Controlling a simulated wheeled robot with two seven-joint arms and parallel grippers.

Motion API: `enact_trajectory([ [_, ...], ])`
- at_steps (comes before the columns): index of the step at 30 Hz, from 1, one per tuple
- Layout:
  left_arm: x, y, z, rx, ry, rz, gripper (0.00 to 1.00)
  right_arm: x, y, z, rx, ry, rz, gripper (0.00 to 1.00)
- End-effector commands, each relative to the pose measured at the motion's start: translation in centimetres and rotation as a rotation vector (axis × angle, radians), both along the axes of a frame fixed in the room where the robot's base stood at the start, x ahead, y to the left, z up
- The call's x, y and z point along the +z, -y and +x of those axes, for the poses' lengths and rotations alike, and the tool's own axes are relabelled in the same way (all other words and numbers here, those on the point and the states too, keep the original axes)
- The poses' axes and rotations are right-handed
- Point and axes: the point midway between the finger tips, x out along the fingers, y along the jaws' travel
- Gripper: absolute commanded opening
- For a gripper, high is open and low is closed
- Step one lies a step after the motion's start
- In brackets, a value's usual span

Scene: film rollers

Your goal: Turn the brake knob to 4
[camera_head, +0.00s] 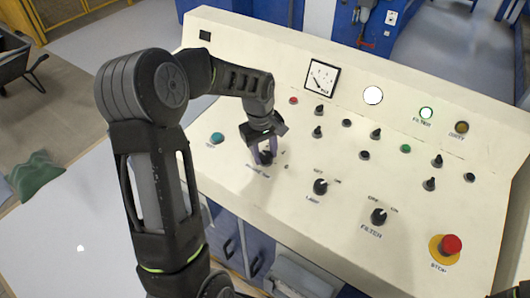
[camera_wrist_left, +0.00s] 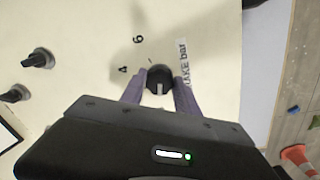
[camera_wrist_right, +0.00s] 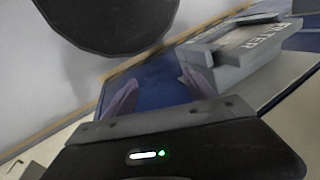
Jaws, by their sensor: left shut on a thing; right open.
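The brake knob (camera_wrist_left: 159,78) is a round black knob on the cream panel. In the left wrist view a pale line shows on its side toward my palm. In the head view the fingers partly cover the knob. My right gripper (camera_wrist_right: 158,88) is open and empty, away from the knob.
The sloping panel (camera_head: 235,50) also carries a lamp knob (camera_head: 320,186), a filter knob (camera_head: 378,215), a red stop button (camera_head: 451,244), a teal button (camera_head: 217,138) and a gauge (camera_head: 321,79). A grey box marked FILTER (camera_wrist_right: 250,45) shows in the right wrist view.

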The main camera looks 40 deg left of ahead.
Motion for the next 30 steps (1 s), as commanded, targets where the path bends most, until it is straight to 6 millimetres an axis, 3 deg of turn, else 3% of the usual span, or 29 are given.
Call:
enact_trajectory([
  [14,0.0,0.0,0.1,-0.145,0.002,0.015,0.00,-0.7,0.0,0.1,0.000,0.003,0.002,0.64],
  [30,0.0,0.0,0.1,-0.616,0.000,0.063,0.00,-2.1,-0.1,0.3,0.002,0.008,0.006,0.64],
])
